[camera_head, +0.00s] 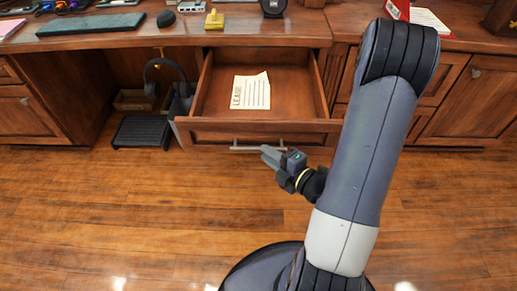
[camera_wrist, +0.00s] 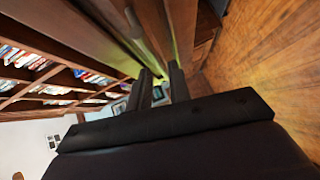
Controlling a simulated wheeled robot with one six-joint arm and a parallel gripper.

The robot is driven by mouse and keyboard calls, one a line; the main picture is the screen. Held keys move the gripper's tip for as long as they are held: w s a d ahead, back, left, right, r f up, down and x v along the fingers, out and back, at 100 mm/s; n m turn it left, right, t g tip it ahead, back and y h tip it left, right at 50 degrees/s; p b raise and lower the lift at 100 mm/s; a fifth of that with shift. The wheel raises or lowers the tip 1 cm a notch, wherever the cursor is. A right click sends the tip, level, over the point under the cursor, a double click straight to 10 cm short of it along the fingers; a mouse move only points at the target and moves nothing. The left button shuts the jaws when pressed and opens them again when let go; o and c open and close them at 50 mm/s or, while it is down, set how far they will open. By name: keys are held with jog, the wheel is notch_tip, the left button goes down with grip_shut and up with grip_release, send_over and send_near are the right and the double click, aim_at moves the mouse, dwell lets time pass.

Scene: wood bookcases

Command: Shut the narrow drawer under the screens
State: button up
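The drawer (camera_head: 258,133) under the desk top is pulled well out, with a sheet of printed paper (camera_head: 251,91) lying inside. A silver bar handle (camera_head: 258,148) runs across its front. My gripper (camera_head: 268,155) is just in front of the drawer front, close by the right part of the handle; I cannot tell if it touches. In the wrist view my gripper's two dark fingers (camera_wrist: 162,88) stand apart with a gap between them and nothing clearly held. Brown wood fills the top of that view, close to the fingers. No screens show in the head view.
A knee space left of the drawer holds headphones (camera_head: 166,72), a dark footrest (camera_head: 141,132) and a small box (camera_head: 135,100). Closed cabinets (camera_head: 478,100) stand at right. The wood floor (camera_head: 130,215) in front is clear. Bookshelves (camera_wrist: 60,75) show in the wrist view.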

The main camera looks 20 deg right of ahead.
jog(key=shift+b+x, duration=0.3)
jog(key=shift+x, duration=1.85)
jog(key=shift+c, duration=0.2)
grip_shut()
